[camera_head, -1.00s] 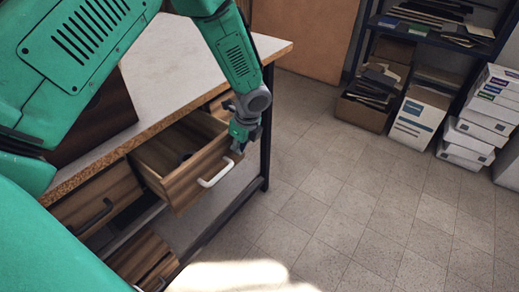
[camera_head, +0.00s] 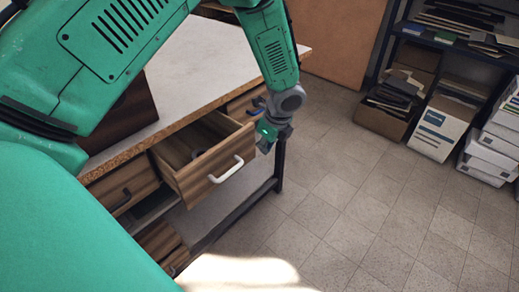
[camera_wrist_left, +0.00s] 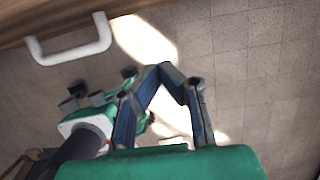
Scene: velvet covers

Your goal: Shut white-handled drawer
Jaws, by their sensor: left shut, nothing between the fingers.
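The white-handled drawer (camera_head: 205,182) is wooden and stands pulled out of the workbench in the head view. Its white handle (camera_head: 227,170) is on the front panel, and a small dark thing lies inside. The handle also shows at the upper left of the wrist view (camera_wrist_left: 68,50). My left gripper (camera_head: 267,137) is just right of the front panel's far end, beyond the handle and apart from it. In the wrist view the gripper's fingers (camera_wrist_left: 170,72) are shut with nothing between them.
A closed drawer with a dark handle (camera_head: 119,200) is left of the open one. The light benchtop (camera_head: 205,75) holds a dark wooden box (camera_head: 122,118). A black bench leg (camera_head: 280,165) stands near my gripper. Cartons (camera_head: 436,125) and shelves are far right. Tiled floor (camera_head: 350,200) is clear.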

